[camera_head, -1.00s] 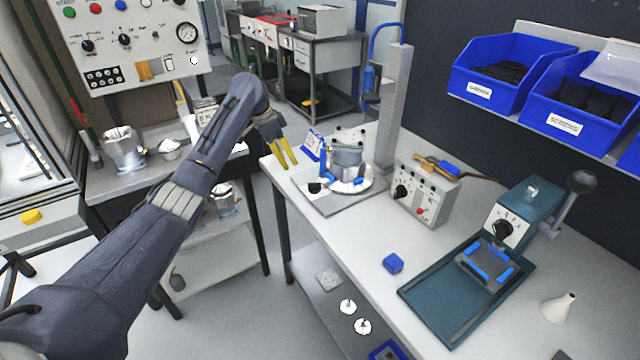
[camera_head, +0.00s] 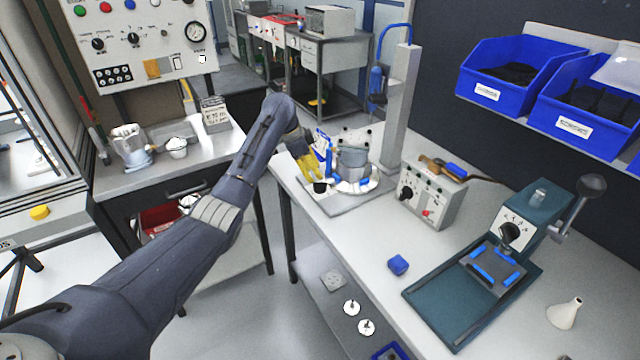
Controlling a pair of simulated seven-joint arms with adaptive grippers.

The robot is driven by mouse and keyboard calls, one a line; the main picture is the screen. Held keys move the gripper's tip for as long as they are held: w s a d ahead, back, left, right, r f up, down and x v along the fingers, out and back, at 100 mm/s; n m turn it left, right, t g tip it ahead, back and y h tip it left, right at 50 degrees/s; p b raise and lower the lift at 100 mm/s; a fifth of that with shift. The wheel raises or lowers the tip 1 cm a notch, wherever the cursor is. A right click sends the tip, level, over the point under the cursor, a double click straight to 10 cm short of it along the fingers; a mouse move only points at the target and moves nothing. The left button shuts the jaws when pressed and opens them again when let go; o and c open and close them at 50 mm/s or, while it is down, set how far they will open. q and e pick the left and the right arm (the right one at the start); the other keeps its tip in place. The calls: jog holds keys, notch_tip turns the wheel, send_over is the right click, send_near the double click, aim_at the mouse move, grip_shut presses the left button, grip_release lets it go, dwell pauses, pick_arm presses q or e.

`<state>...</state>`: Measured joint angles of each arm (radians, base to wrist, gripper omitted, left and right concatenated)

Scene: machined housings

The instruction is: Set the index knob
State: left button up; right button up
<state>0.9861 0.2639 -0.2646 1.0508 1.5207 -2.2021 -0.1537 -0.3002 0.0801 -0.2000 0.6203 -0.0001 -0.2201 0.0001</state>
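A small black knob (camera_head: 320,187) sits at the front left of a round metal fixture (camera_head: 352,165) with blue clamps, on a grey base plate. Other black knobs show on the control box (camera_head: 407,193) and on the teal lever press (camera_head: 508,235); none carries a readable name here. My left gripper (camera_head: 314,174) reaches in from the left with its yellow fingers pointing down, right above the small black knob. The fingers overlap in this view, so their gap and any contact with the knob cannot be made out. My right gripper is out of view.
A grey column (camera_head: 402,110) rises behind the fixture. Blue bins (camera_head: 520,70) hang at the back right. The bench front between fixture and press is mostly clear.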

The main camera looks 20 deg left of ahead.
aim_at(320, 183)
pick_arm(q)
jog(key=shift+x, duration=2.9)
jog(key=shift+o, duration=0.4)
grip_shut()
